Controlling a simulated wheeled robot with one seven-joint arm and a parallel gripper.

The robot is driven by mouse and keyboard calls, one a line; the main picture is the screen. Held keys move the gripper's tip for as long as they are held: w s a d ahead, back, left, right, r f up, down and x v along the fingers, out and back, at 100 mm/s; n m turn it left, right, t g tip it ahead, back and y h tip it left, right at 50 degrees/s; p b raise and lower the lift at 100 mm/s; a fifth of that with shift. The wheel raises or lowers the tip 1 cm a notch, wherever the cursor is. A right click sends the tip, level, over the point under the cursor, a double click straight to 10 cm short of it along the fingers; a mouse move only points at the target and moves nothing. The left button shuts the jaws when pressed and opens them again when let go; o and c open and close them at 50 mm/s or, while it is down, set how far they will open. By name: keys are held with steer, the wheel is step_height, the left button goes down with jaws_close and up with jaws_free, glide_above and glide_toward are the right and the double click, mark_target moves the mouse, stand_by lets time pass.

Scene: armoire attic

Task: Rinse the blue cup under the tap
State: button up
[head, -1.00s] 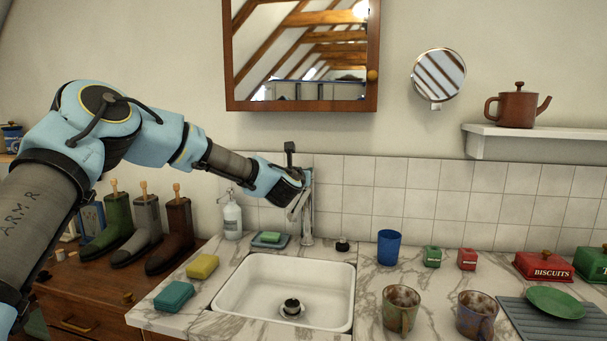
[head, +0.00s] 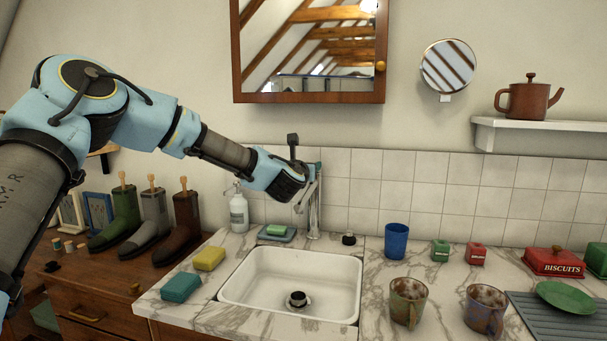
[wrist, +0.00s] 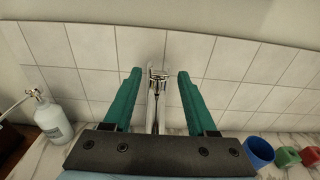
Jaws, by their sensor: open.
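A plain blue cup (head: 396,241) stands upright on the marble counter, right of the sink; its side also shows at the lower right of the wrist view (wrist: 258,151). A bluish mug with brown staining and a handle (head: 485,308) stands nearer the front right. The chrome tap (head: 316,208) rises behind the white sink (head: 240,283). My gripper (wrist: 160,85) is open at the tap, with its teal fingers either side of the tap in the wrist view. I cannot tell whether they touch it. I see no running water.
A greenish-brown mug (head: 408,302) stands right of the sink. A dark plug (head: 297,299) sits at the sink's drain. Sponges (head: 180,287) lie left, and a soap bottle (head: 238,212) stands behind. A green plate (head: 567,297) lies on a grey mat at the right.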

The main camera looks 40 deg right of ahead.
steer(key=b+v, duration=0.2)
steer(key=v, duration=0.5)
steer(key=shift+a, duration=0.15)
